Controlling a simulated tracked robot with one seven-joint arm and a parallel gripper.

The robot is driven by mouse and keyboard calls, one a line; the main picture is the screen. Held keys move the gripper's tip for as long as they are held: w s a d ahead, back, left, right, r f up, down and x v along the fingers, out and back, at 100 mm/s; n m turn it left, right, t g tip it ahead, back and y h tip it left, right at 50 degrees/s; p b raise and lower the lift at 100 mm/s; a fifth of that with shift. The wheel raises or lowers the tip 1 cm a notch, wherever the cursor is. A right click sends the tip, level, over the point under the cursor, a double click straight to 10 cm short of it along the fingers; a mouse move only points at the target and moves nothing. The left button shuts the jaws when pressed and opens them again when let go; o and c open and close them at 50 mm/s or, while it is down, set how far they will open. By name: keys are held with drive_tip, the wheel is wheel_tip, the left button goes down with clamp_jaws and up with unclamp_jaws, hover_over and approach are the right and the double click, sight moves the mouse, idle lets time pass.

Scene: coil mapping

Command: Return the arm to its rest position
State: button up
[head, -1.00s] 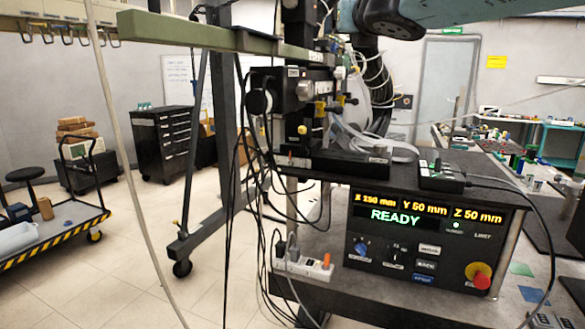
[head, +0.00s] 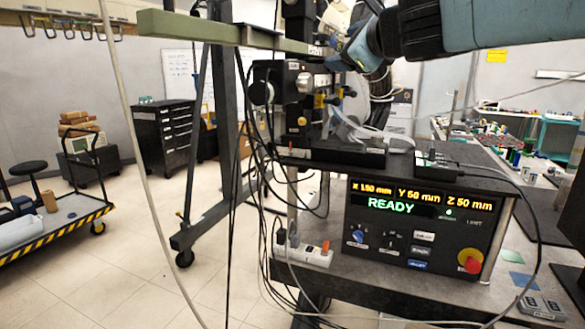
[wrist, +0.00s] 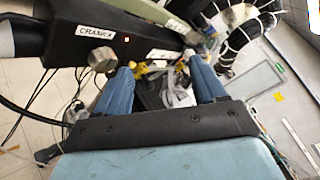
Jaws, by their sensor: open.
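My arm (head: 470,25) reaches in from the upper right of the head view. A black bar marked CRANK X (wrist: 97,32) with a round metal knob (wrist: 103,60) lies by the left finger.
A control panel (head: 420,235) reading READY, with a red stop button (head: 470,261), sits below the stage. A green beam (head: 230,32) crosses the upper left. Loose black cables hang at the stage's left. A cart (head: 60,225) stands on open floor at left.

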drive_tip(key=s+d+f+n+g+h, duration=0.2)
drive_tip(key=s+d+f+n+g, duration=0.1)
drive_tip(key=f+n, duration=0.4)
drive_tip(key=s+d+f+n+g+h, duration=0.1)
drive_tip(key=s+d+f+n+g, duration=0.3)
drive_tip(key=f, duration=0.7)
drive_tip(key=s+d+f+n+g+h, duration=0.2)
drive_tip(key=s+d+f+n, duration=0.4)
drive_tip(key=s+f+n, duration=0.3)
drive_tip(key=shift+s+d+f+n+g+h, duration=0.15)
drive_tip(key=shift+s+f+n+g+h, duration=0.2)
drive_tip(key=shift+s+n+g, duration=0.45)
drive_tip(key=shift+w, duration=0.3)
drive_tip(key=shift+c, duration=0.3)
